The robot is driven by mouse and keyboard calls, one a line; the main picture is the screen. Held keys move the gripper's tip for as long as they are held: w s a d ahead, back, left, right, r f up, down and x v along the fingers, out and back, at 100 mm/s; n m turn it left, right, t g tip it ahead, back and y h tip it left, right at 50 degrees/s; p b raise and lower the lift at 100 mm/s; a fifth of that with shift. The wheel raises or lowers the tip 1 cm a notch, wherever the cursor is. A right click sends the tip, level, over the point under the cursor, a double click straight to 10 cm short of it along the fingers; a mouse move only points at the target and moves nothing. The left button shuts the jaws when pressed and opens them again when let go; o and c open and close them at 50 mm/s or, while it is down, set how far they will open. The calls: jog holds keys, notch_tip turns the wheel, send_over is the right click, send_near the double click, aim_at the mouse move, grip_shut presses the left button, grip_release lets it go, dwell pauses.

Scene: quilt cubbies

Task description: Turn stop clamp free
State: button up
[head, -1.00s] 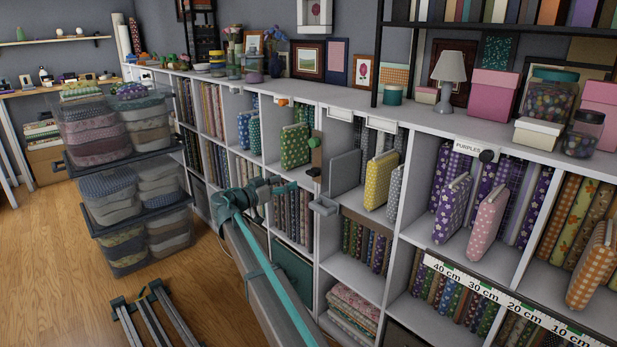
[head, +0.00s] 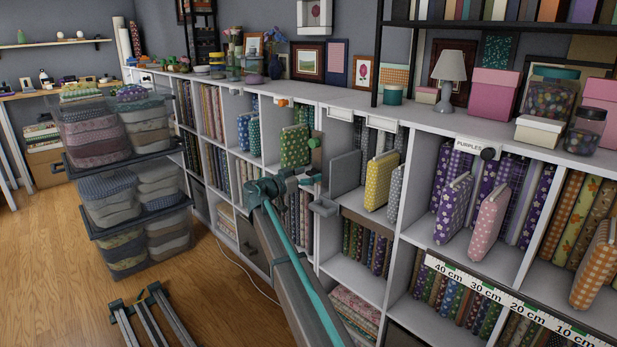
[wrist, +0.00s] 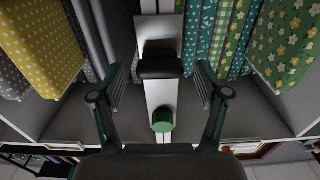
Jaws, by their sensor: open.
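On the front edge of a white cubby divider (wrist: 161,95) sits a dark, rounded clamp-like block (wrist: 160,67), with a silvery plate beyond it. A green knob (wrist: 162,120) is on the same divider; it also shows in the head view (head: 314,143). I cannot tell for sure which piece is the stop clamp. My gripper (wrist: 160,82) is open, one finger on each side of the divider, with the dark block between and just beyond the fingertips. I see no contact. In the head view my gripper (head: 308,178) is at the divider, below the green knob, and hides part of it.
A grey bracket (head: 323,207) juts from the divider just below my gripper. Green fabric (head: 295,147) and yellow fabric (head: 380,181) stand in cubbies on either side. Stacked clear bins (head: 137,210) stand at the left. The wooden floor before the shelves is mostly clear.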

jog(key=shift+w+d, duration=0.1)
jog(key=shift+c, duration=0.3)
jog(key=c, duration=1.1)
jog(key=shift+n, duration=0.4)
jog(key=n+p, duration=0.2)
jog(key=n, duration=0.1)
jog(key=shift+r+n, duration=0.15)
jog(key=shift+n, duration=0.25)
jog(key=n+p, duration=0.3)
jog(key=n, duration=0.1)
jog(key=shift+n, duration=0.3)
jog(key=n+p, duration=0.3)
jog(key=n, duration=0.1)
jog(key=shift+w, duration=0.1)
jog(key=shift+f+n+p, duration=0.2)
jog(key=shift+n+p, duration=0.7)
jog(key=shift+n, duration=0.3)
jog(key=shift+f+n+p, duration=0.15)
jog(key=shift+n+p, duration=0.75)
jog(key=shift+n, duration=0.3)
